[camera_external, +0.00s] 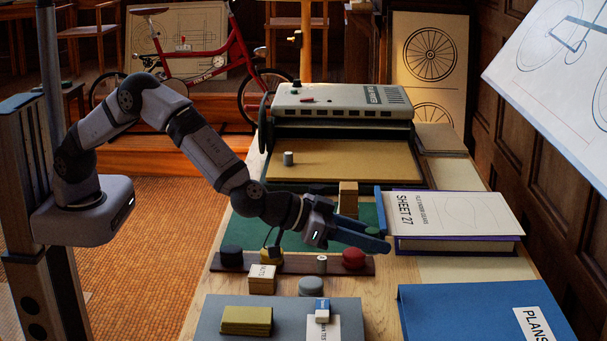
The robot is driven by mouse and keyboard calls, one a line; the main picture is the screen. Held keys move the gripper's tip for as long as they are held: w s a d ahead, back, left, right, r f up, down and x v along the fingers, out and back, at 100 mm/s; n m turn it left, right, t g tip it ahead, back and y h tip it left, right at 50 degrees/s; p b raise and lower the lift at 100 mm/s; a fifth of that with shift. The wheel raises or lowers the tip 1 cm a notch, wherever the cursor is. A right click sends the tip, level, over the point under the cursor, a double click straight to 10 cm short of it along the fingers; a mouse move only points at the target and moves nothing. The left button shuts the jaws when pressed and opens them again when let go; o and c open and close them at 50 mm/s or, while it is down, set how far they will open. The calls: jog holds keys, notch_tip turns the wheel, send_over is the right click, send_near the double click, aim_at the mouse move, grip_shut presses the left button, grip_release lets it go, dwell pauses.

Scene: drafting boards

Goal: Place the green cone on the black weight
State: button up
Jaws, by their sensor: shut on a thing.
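My gripper (380,240) has blue fingers and reaches right over the table, left of the stacked books. It is shut on a small green thing (372,231), which I take to be the green cone. Only a bit of it shows between the fingertips; its shape is mostly hidden. The black weight (231,256) is a short round block at the left end of a dark brown strip (300,264). It stands to the left of my gripper, well apart from it, and its top looks bare.
A wooden block (348,199) stands behind my gripper. Books (453,222) lie to the right. In front are a labelled block (262,279) and a grey cylinder (311,286).

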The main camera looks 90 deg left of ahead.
jog(key=s+d+r+m+h+p, duration=0.2)
jog(key=s+d+r+p, duration=0.15)
jog(key=d+r, duration=0.65)
jog(key=s+d+f+h+p, duration=0.1)
jog(key=s+d+p, duration=0.1)
jog(key=s+d, duration=0.45)
jog(key=n+g+y+p, duration=0.1)
jog(key=n+g+y, duration=0.3)
jog(key=n+y, duration=0.6)
send_over(231, 249)
jog(key=shift+m+y, duration=0.3)
jog(key=shift+m, duration=0.1)
notch_tip(231, 249, down, 5)
jog(key=shift+f, duration=5.1)
jog(key=shift+f, duration=0.15)
jog(key=o, duration=1.1)
jog(key=shift+c, duration=0.2)
